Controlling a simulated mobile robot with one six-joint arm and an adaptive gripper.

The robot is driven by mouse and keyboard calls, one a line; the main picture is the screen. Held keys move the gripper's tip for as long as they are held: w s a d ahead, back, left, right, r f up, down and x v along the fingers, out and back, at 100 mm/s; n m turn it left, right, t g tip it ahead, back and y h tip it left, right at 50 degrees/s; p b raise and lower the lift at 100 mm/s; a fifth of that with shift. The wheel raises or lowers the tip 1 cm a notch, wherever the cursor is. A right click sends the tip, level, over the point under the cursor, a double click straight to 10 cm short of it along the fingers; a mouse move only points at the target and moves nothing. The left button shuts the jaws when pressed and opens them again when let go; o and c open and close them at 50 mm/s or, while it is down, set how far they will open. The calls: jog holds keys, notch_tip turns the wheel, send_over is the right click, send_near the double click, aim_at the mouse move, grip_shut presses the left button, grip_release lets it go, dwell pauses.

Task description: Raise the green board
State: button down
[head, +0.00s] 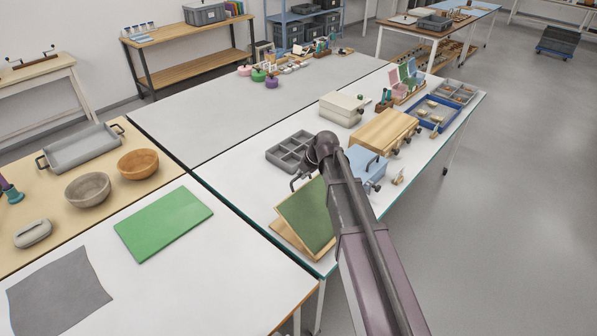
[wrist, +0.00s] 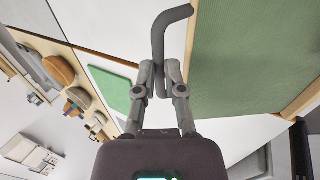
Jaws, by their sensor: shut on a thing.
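The green board (head: 308,212) has a pale wooden frame and stands tilted above a wooden base (head: 290,237) near the table's front edge. In the wrist view its green face (wrist: 255,55) and wooden edge fill the upper right. My gripper (wrist: 162,75) is shut on a dark bent bar (wrist: 158,32), which looks like the board's handle, beside the wooden edge. Where the bar joins the board is not clear. In the head view my arm covers the board's right side and most of my gripper.
A grey compartment tray (head: 290,150) lies just behind the board. A blue box (head: 368,165) and a wooden box (head: 384,130) stand to the right.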

jog(key=shift+s+d+r+p, duration=0.6)
jog(key=shift+s+d+r, duration=0.15)
jog(key=shift+s+d, duration=0.3)
jog(key=shift+s, duration=0.1)
jog(key=c, duration=0.7)
grip_release()
jog(key=shift+a, duration=0.1)
jog(key=shift+w, duration=0.25)
